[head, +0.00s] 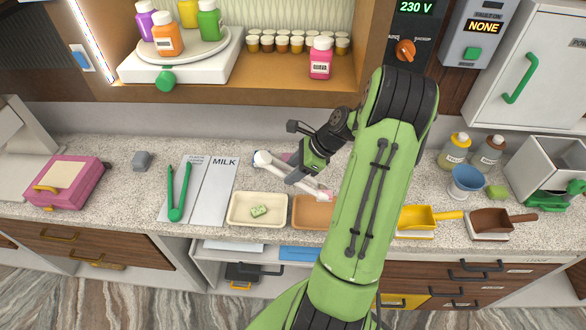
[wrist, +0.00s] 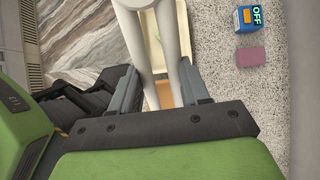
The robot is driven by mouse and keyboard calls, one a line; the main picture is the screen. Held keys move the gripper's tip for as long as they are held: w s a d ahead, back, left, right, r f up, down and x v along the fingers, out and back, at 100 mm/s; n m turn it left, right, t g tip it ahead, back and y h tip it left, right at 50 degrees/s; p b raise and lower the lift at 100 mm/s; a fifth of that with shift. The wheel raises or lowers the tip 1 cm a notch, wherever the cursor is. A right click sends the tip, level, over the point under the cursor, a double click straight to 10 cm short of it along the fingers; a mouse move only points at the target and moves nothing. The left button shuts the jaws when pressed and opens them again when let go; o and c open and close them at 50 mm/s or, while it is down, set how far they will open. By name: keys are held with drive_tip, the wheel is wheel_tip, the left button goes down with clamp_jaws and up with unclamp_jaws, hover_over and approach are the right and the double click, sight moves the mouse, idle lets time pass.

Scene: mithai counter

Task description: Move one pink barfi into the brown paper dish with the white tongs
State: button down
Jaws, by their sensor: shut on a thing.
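My gripper (head: 297,178) is shut on the white tongs (head: 264,158), which slant down to the right over the counter. In the wrist view the two white legs of the tongs (wrist: 172,40) run between my fingers, and their tips are hidden. In the head view the tips end over the brown paper dish (head: 305,213), which my arm partly covers. A small pinkish patch shows at the tips; I cannot tell if it is a held barfi. A pink block (wrist: 250,57) lies on the counter in the wrist view.
A cream dish (head: 240,220) holding a green piece (head: 260,211) stands left of the brown dish. Green tongs (head: 178,192) lie further left. A blue box (wrist: 250,18) marked OFF stands near the pink block.

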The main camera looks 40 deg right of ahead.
wheel_tip(320, 180, down, 9)
drive_tip(key=b, duration=0.8)
drive_tip(key=shift+b, duration=0.3)
drive_tip(key=c, duration=0.9)
unclamp_jaws()
